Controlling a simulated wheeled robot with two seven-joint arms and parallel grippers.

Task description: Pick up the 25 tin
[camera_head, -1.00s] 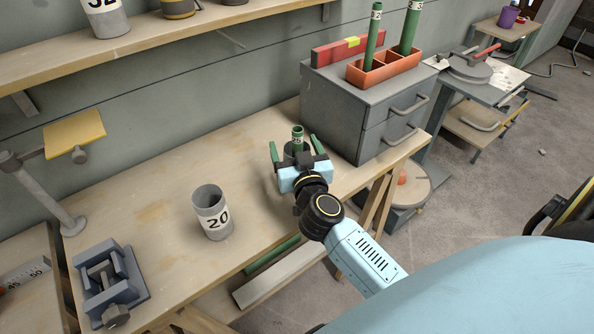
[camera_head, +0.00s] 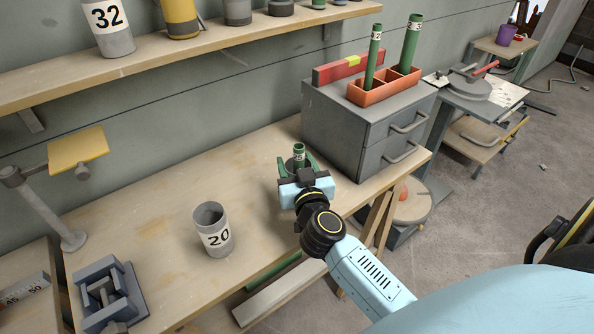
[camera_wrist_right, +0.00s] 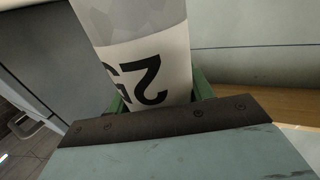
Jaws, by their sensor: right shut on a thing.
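The 25 tin is mostly hidden behind my right gripper (camera_head: 298,168) in the head view, with a green conduit piece (camera_head: 299,152) standing up out of it. In the right wrist view the tin (camera_wrist_right: 150,60) is close up, grey with a white band and a black number, seen tilted, a 2 and part of another digit. The green fingers of my right gripper are shut on the tin, one on each side. The tin is at the bench's back right, beside the grey drawer unit; I cannot tell whether it touches the bench. My left gripper is not in view.
A grey 20 tin (camera_head: 213,230) stands on the wooden bench (camera_head: 150,210) left of my gripper. The drawer unit (camera_head: 345,125) carries an orange holder (camera_head: 385,88) with green conduits. A vise (camera_head: 108,295) and a yellow-topped stand (camera_head: 77,148) are at the left. A shelf (camera_head: 190,50) runs above.

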